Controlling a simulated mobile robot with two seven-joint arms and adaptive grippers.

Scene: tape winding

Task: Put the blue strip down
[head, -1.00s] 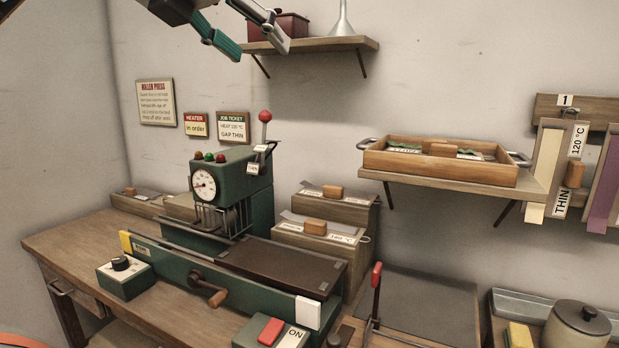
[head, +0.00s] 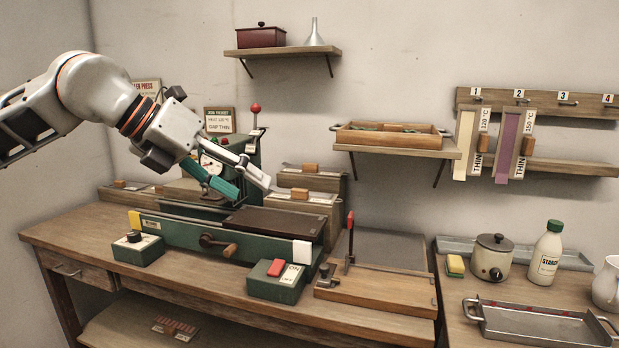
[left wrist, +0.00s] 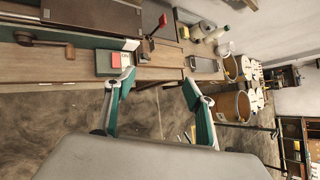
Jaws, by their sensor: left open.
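I cannot make out a blue strip in either view. A cream strip (head: 464,142) and a purple strip (head: 509,145) hang from the wooden peg rail at right. My left gripper (head: 252,187) is open in front of the green roller press (head: 245,150), above the dark plate of its long bed. Its fingers have teal pads and stand apart with nothing visible between them. They also show apart in the left wrist view. Whether they touch the press cannot be told. My right gripper is out of view.
A wooden tray (head: 392,139) stands on the middle wall shelf. A red-handled lever (head: 350,240) rises behind a wooden board (head: 380,290). A cooker pot (head: 491,260), a white bottle (head: 547,255) and a metal tray (head: 540,325) stand on the right bench.

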